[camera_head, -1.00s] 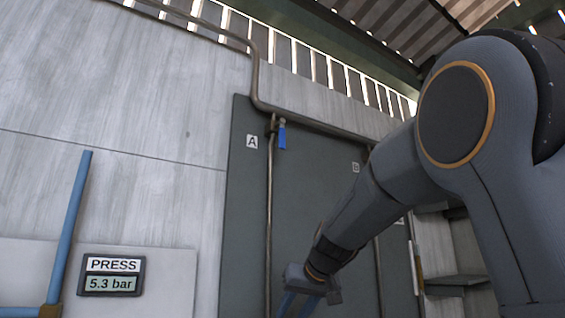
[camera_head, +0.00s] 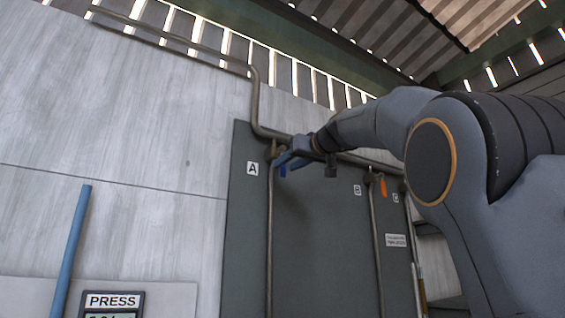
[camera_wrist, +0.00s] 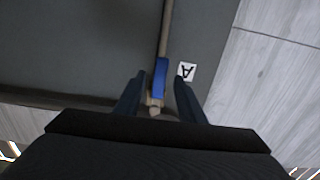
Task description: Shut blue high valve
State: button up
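The blue valve handle (camera_head: 283,171) hangs down along the thin pipe near label A, high on the dark panel. My gripper (camera_head: 284,163) is raised to it and partly covers the handle and the valve body. In the wrist view the blue handle (camera_wrist: 160,78) lies in line with the pipe. It sits between the two fingers of my gripper (camera_wrist: 158,88), which are spread apart with a gap on each side. I cannot tell how deep the handle lies between the fingers. Label A (camera_head: 252,169) is just left of the handle in the head view.
An orange valve handle (camera_head: 383,187) is on the pipe by label B (camera_head: 357,190). A thick pipe (camera_head: 255,105) runs down the wall and along the panel's top. A blue upright pipe (camera_head: 72,245) and a PRESS display (camera_head: 113,301) are at lower left.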

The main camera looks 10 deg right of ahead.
aim_at(284, 167)
jog(key=shift+p+x, duration=0.95)
jog(key=shift+x, duration=0.9)
grip_shut()
